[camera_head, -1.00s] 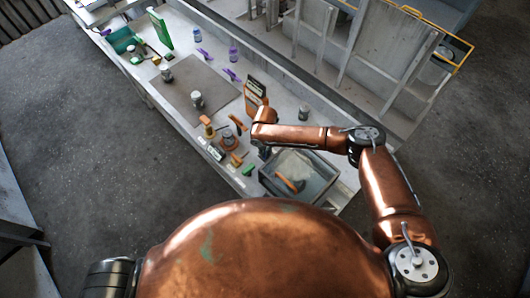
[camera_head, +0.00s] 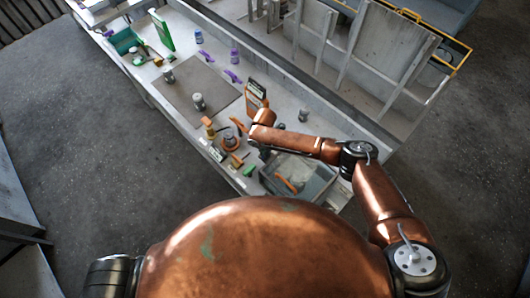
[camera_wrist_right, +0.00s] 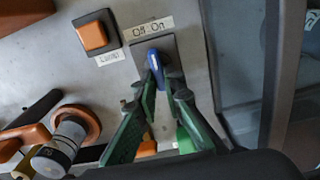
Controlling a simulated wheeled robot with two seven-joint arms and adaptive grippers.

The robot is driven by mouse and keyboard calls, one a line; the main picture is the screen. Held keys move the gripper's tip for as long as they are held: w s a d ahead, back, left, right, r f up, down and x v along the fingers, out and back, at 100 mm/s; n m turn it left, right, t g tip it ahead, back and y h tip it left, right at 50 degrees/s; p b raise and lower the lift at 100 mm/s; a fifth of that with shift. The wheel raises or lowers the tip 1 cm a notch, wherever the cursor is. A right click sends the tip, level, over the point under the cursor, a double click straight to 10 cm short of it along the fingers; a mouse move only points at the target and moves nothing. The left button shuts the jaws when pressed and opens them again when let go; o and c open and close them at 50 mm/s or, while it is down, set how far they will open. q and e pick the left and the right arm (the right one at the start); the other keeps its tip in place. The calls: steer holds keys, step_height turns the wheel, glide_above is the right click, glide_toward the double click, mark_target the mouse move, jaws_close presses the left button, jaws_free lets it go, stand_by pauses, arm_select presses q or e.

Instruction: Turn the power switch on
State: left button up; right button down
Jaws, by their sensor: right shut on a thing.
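The power switch has a blue lever (camera_wrist_right: 155,67) on a dark plate, beneath a label (camera_wrist_right: 148,28) reading "Off On" in the right wrist view. The lever stands near the middle of the plate; I cannot tell which setting it is in. My right gripper (camera_wrist_right: 161,85) has its green fingers at the lever, shut on it, with the fingertips partly hiding its lower end. In the head view my right gripper (camera_head: 257,150) is small and partly hidden by my forearm, over the near part of the bench. My left gripper is not in view.
An orange square button (camera_wrist_right: 93,36) sits left of the switch. An orange ring-based part with a metal cylinder (camera_wrist_right: 66,140) is at lower left. A grey bin (camera_head: 325,172) stands close on the right. Cans, purple tools and a grey mat (camera_head: 185,82) lie farther along the bench.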

steer(key=m+p, duration=0.1)
steer(key=m, duration=0.2)
steer(key=m+p, duration=0.1)
steer(key=m, duration=0.1)
steer(key=shift+w+a+r+m, duration=0.1)
steer(key=shift+w+m, duration=0.1)
steer(key=shift+m, duration=0.2)
stand_by(0.4)
steer(key=c, duration=2)
jaws_free()
step_height(320, 180, up, 12)
steer(key=shift+f, duration=0.1)
